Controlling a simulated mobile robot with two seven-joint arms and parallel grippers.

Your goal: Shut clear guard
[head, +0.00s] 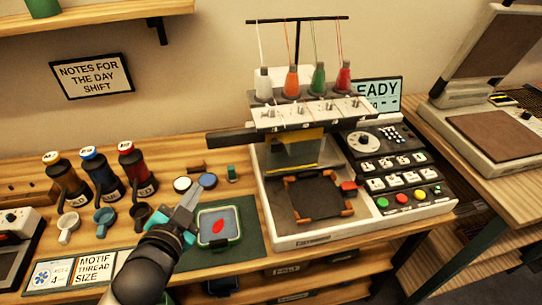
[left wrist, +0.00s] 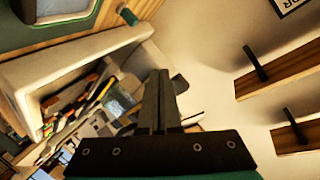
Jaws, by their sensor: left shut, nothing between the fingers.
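The clear guard (head: 292,153) is a see-through, greyish panel with a yellow upper part, under the needle head of the embroidery machine (head: 268,222). Its exact angle is hard to tell. A black hoop frame (head: 316,196) with orange corners lies on the machine bed below and in front of it. My left gripper (head: 194,194) is shut and empty, above the table left of the machine and apart from the guard. Its closed fingers also show in the left wrist view (left wrist: 159,85). My right gripper is not in view.
A green-rimmed hoop with a red motif (head: 218,227) lies on a dark mat near my left gripper. Several dark bottles (head: 103,175) and small cups stand at left. Thread spools (head: 291,83) top the machine. A button panel (head: 397,170) is at its right, beside a press (head: 490,135).

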